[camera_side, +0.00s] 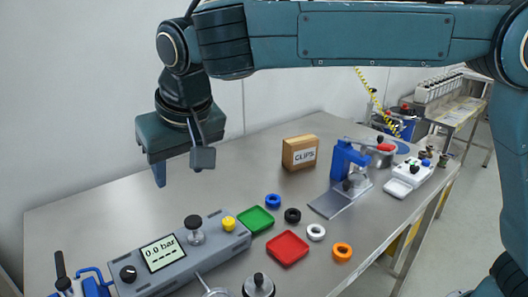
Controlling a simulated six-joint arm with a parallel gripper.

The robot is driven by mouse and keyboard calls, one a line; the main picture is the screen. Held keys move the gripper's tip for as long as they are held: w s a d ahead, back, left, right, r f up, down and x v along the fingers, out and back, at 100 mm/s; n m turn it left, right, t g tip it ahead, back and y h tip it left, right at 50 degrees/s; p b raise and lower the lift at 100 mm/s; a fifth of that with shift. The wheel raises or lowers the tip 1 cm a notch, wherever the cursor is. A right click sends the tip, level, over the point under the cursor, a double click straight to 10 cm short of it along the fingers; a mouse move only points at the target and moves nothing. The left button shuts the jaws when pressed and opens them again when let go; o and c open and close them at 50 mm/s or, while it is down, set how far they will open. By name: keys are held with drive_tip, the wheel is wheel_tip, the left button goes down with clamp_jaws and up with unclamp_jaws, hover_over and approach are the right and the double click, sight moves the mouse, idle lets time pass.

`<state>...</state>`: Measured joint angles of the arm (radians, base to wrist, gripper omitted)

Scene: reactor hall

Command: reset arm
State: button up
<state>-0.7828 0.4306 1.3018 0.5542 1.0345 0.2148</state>
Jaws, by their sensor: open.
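My gripper (177,168) hangs in the air above the left part of the metal table, clear of the objects. It is open and holds nothing. One blue finger shows below its dark teal body; the other is mostly hidden behind the dark box on the wrist. My arm comes in from the right along the top of the picture and bends down to the gripper.
The table (110,205) is bare under my gripper. A pressure box (205,248), green tray (256,219), red tray (287,248), several coloured rings (342,251), a CLIPS box (300,152) and a blue press (345,162) stand forward and right.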

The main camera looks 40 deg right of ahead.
drive_tip(key=s+d+r, duration=0.2)
drive_tip(key=s+d, duration=0.3)
drive_tip(key=d, duration=0.6)
drive_tip(key=s+d+r, duration=0.3)
drive_tip(key=s+d, duration=0.1)
drive_tip(key=d, duration=0.8)
drive_tip(key=s+d+f, duration=0.4)
drive_tip(key=s, duration=0.5)
drive_tip(key=s+d+f+t, duration=0.1)
drive_tip(key=s+d+f, duration=0.3)
drive_tip(key=s, duration=0.4)
drive_tip(key=shift+s+d+f, duration=0.15)
drive_tip(key=shift+s+d, duration=0.2)
drive_tip(key=shift+d, duration=0.25)
drive_tip(key=shift+c, duration=0.3)
